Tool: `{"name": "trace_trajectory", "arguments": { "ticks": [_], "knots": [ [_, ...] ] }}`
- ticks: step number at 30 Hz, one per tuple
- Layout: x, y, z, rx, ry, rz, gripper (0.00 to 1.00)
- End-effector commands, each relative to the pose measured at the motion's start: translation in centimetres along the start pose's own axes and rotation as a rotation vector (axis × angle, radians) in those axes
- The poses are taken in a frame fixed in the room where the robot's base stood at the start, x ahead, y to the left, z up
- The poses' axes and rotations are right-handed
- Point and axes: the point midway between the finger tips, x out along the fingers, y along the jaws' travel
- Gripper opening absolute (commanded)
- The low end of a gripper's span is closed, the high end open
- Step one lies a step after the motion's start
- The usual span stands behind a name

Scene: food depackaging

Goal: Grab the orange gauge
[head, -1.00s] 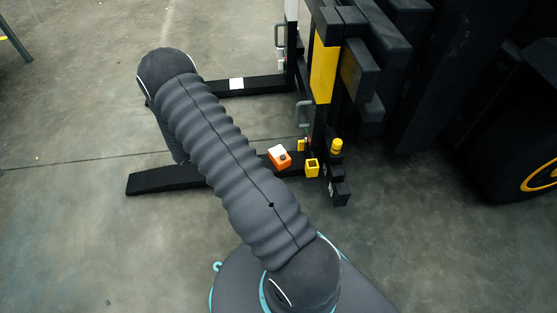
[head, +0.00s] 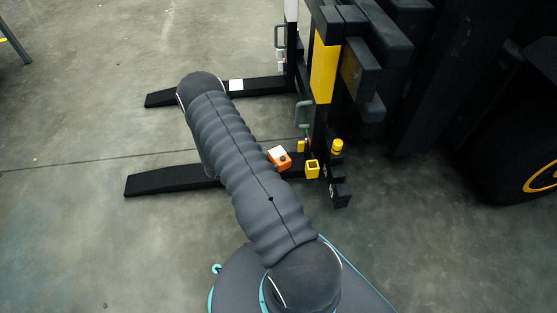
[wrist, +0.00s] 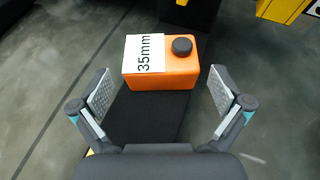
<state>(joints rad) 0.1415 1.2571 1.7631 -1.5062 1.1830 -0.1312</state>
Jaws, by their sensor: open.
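The orange gauge (wrist: 160,77) is a box with a white label reading "35mm" and a black knob on top. It sits on a black forklift leg (wrist: 150,117), and it also shows in the head view (head: 284,163) just right of my arm. My gripper (wrist: 160,92) is open in the wrist view, with one finger on each side below the gauge. The gauge lies ahead of the fingertips, roughly centred between them, and nothing is held. In the head view my gripper is hidden behind my arm.
A yellow square socket (head: 312,169) and a yellow cylinder (head: 336,146) stand right of the gauge. The dark upright frame (head: 320,120) rises close behind. A second black leg (head: 262,84) lies farther back. Open floor (head: 70,240) is at the left.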

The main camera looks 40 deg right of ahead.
Motion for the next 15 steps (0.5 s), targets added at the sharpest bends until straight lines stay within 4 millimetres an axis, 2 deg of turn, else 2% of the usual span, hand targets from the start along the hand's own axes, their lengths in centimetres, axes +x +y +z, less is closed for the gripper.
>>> {"name": "trace_trajectory", "arguments": {
  "ticks": [5,12,15],
  "knots": [
    [1.1,0.0,0.0,0.001,0.0,-0.003,1.0],
    [4.4,0.1,-0.1,0.002,0.0,-0.004,1.0],
    [5.2,0.1,-0.1,0.001,0.0,-0.002,1.0]
  ]
}}
